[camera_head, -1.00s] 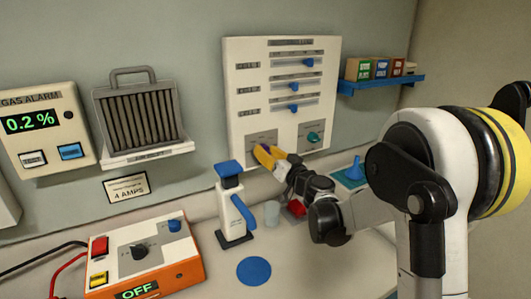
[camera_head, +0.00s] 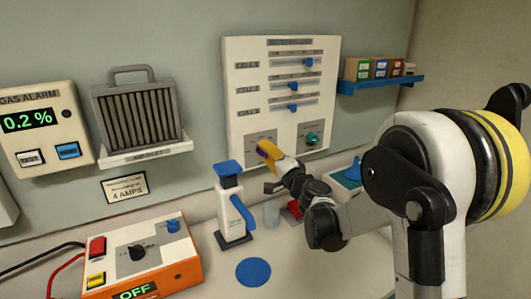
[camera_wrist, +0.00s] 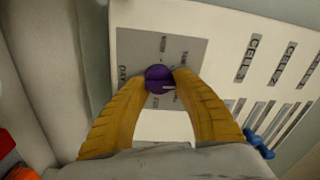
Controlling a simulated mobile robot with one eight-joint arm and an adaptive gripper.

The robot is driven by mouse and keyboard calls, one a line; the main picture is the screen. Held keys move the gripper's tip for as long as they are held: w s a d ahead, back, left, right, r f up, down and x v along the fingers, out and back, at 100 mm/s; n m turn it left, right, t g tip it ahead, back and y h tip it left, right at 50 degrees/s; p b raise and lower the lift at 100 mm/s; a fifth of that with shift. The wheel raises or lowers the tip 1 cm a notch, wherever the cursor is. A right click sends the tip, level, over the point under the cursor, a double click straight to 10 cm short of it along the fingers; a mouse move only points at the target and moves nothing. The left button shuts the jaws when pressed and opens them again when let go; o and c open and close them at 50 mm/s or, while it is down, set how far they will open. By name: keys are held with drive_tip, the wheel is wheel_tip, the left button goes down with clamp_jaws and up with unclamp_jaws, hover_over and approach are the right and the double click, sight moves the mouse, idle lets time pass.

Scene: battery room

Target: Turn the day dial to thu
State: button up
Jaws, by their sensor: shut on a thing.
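The day dial (camera_wrist: 159,79) is a purple knob on a grey plate (camera_wrist: 187,48) of the white wall panel. In the wrist view my gripper (camera_wrist: 160,82) has its two yellow fingers closed on the knob's two sides. A pale pointer mark shows on the knob, toward the right in that view. The small day labels around it are too blurred to read fully. In the head view my gripper (camera_head: 266,152) reaches the lower left plate of the panel (camera_head: 236,90), and its fingers mostly hide the dial.
A teal knob (camera_head: 312,139) sits on the plate to the right. Blue sliders (camera_head: 308,62) are above. A blue-topped white dispenser (camera_head: 232,205) stands below left of my gripper. An orange charger box (camera_head: 145,262) and a blue disc (camera_head: 253,272) lie on the counter.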

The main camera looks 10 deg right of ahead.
drive_tip(key=m, duration=0.5)
drive_tip(key=shift+f+m, duration=0.1)
drive_tip(key=shift+m, duration=0.3)
drive_tip(key=shift+m+h, duration=0.5)
drive_tip(key=shift+m, duration=1.9)
drive_tip(key=o, duration=1.2)
drive_tip(key=shift+s, duration=0.1)
drive_tip(key=v, duration=1.1)
drive_tip(key=shift+s, duration=0.4)
